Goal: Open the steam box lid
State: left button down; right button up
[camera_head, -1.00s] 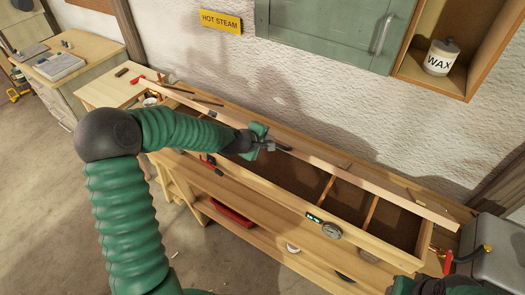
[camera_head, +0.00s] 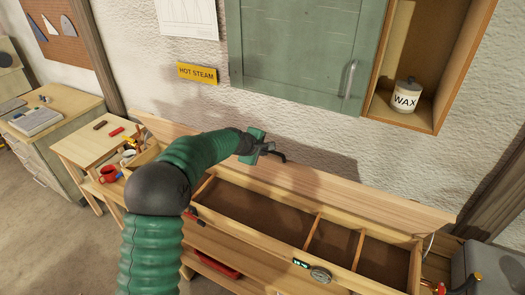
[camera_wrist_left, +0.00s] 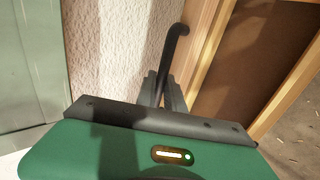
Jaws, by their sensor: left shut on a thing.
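The steam box (camera_head: 268,240) is a long wooden box along the wall, with dividers inside. Its lid (camera_head: 385,197), a long pale wooden board, is raised at the back edge, and the brown interior shows. My left gripper (camera_head: 262,150) is at the lid's upper edge, shut on a black bent handle (camera_head: 278,155). In the left wrist view the fingers (camera_wrist_left: 163,90) close around the black handle (camera_wrist_left: 178,38). My left arm covers the left part of the box and lid. My right gripper is not in view.
A green cabinet (camera_head: 292,50) and a shelf with a wax jar (camera_head: 405,95) hang above. A round gauge (camera_head: 320,274) sits on the box front. A grey metal unit (camera_head: 485,268) stands at right.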

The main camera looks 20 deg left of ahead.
pick_arm(q)
jog(key=shift+w+r, duration=0.15)
jog(key=shift+w, duration=0.5)
jog(key=w+r, duration=0.1)
jog(key=w, duration=0.6)
jog(key=shift+d+r, duration=0.15)
jog(key=shift+r, duration=0.2)
jog(key=c, duration=1.5)
grip_release()
jog(key=shift+s+r, duration=0.1)
jog(key=shift+s, duration=0.1)
jog(key=o, duration=0.3)
jog(key=shift+a, duration=0.25)
jog(key=shift+o, duration=0.2)
jog(key=shift+d, duration=0.1)
